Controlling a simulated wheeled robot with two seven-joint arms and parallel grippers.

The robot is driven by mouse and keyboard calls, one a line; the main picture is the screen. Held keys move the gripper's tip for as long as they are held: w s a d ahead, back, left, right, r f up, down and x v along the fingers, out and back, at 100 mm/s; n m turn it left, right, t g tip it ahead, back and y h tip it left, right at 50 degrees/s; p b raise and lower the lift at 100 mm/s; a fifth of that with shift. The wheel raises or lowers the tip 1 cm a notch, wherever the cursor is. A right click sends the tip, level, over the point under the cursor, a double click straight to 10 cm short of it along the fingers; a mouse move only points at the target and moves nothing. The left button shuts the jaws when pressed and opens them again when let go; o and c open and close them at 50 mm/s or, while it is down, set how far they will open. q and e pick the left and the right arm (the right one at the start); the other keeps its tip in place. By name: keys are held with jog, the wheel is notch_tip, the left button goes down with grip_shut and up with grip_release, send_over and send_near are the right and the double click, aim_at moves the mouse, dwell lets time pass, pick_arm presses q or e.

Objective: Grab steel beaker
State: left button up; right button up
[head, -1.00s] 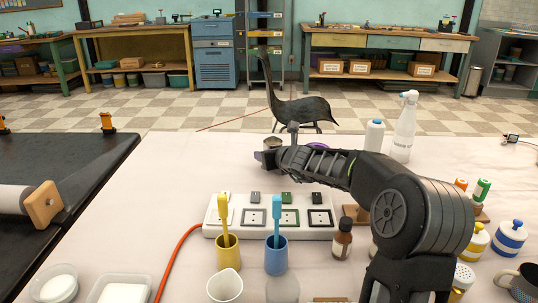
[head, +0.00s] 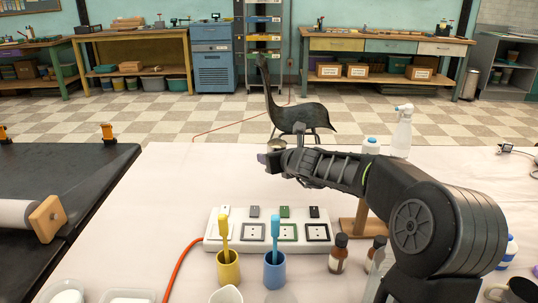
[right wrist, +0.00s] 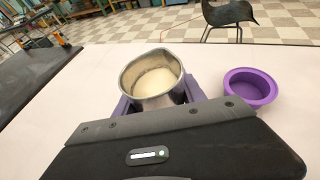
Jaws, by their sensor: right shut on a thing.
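The steel beaker (right wrist: 152,76) is a round metal cup with pale contents, upright in the right wrist view. My right gripper (right wrist: 158,100) has its purple fingers shut on it, one at each side. My left gripper is not in view.
A purple bowl (right wrist: 250,86) stands right of the beaker. A spray bottle (head: 402,136) and a white bottle (head: 371,146) stand at the back right. A socket strip (head: 268,230), cups and brown bottles (head: 339,254) stand nearer. A dark bench (head: 60,185) lies left.

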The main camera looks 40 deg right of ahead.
jog(key=s, duration=0.3)
jog(key=s+a, duration=0.1)
jog(key=s, duration=0.2)
jog(key=s+a, duration=0.1)
jog(key=s, duration=0.3)
jog(key=shift+a+r, duration=0.1)
jog(key=shift+a, duration=0.1)
jog(key=shift+s+a, duration=0.25)
jog(key=shift+s, duration=0.7)
jog(key=shift+s+a, duration=0.2)
jog(key=shift+s, duration=0.7)
jog(key=shift+r, duration=0.1)
